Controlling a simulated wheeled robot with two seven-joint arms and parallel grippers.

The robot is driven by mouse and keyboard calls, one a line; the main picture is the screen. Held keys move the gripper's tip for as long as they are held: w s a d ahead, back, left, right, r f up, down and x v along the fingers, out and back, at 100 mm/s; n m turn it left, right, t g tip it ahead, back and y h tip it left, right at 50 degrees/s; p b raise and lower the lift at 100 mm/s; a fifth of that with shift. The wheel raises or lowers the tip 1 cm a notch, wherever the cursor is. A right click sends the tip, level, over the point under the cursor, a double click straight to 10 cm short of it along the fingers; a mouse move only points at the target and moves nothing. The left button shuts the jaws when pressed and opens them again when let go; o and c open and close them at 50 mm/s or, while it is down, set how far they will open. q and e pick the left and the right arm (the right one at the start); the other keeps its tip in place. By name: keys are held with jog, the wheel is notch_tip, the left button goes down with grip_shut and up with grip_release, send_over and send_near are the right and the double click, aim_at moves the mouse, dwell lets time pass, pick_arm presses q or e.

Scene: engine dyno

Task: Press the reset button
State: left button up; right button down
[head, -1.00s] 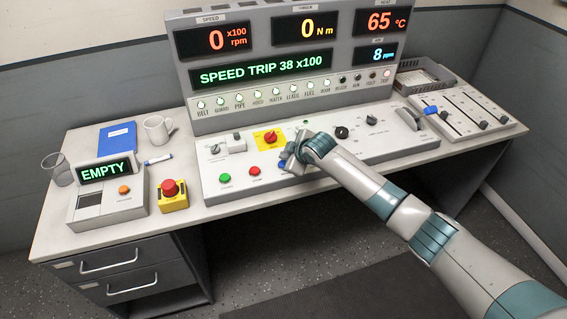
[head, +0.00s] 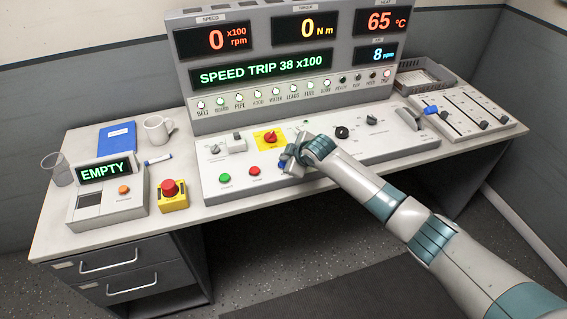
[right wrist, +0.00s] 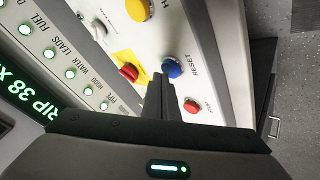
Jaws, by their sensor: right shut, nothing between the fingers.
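The blue reset button (right wrist: 172,68), with RESET printed beside it, shows in the right wrist view on the light console panel. My right gripper (right wrist: 158,84) is shut and empty, with its tips just beside the button in that picture. I cannot tell whether they touch it. In the head view my right gripper (head: 288,161) is low over the console (head: 330,160), right of the red button, and mostly hides the reset button. The display (head: 262,69) reads SPEED TRIP 38 x100. My left gripper is not in view.
Near the gripper are a red button (head: 254,171), a green button (head: 225,178) and a red knob on a yellow plate (head: 270,137). A red emergency stop (head: 170,187) stands left. A mug (head: 157,129) and blue folder (head: 117,137) lie behind.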

jog(key=shift+f, duration=0.45)
dwell(0.4)
dwell(0.3)
jog(key=shift+r+p, duration=0.65)
jog(key=shift+r, duration=0.25)
jog(key=shift+r+p, duration=2.15)
jog(key=shift+r, duration=0.35)
